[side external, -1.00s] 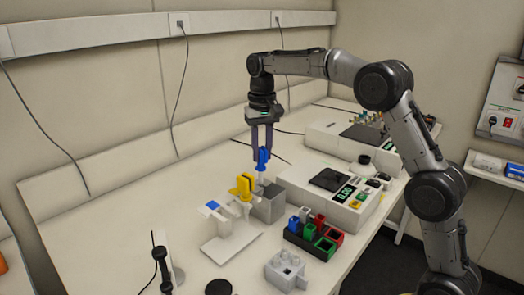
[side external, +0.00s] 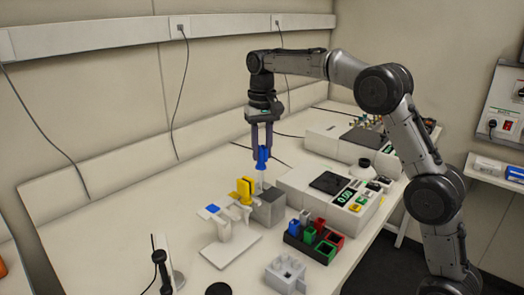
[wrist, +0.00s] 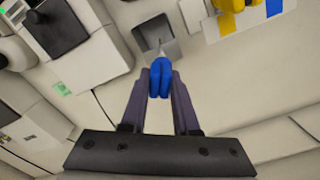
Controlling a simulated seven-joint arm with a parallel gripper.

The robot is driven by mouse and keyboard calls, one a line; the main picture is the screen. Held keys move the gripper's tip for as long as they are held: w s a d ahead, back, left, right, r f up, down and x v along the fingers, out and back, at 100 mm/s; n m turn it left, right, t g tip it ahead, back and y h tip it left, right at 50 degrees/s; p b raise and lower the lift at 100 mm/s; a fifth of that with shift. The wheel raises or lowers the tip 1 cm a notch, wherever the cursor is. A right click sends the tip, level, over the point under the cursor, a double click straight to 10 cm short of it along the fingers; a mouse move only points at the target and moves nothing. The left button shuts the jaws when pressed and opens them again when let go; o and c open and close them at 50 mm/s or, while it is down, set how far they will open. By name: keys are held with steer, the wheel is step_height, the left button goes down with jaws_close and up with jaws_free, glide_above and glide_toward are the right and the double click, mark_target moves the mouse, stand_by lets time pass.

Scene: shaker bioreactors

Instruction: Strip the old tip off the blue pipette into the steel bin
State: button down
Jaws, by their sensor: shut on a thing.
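My gripper (side external: 262,147) is shut on the blue pipette (side external: 262,158), which hangs upright with a pale lower end pointing down. In the wrist view the blue pipette (wrist: 161,80) sits between the two fingers of my gripper (wrist: 160,88). The grey steel bin (side external: 268,206) stands on the bench just below the pipette. In the wrist view the open mouth of the steel bin (wrist: 143,28) is beside the pipette's pale end.
A white stand (side external: 232,243) with a yellow pipette (side external: 245,190) is left of the bin. A white instrument with a display (side external: 325,197) stands close on the right. A rack of coloured blocks (side external: 315,240) and a pale holder (side external: 286,272) are in front.

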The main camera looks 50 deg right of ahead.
steer(key=shift+r, duration=1.65)
stand_by(1.5)
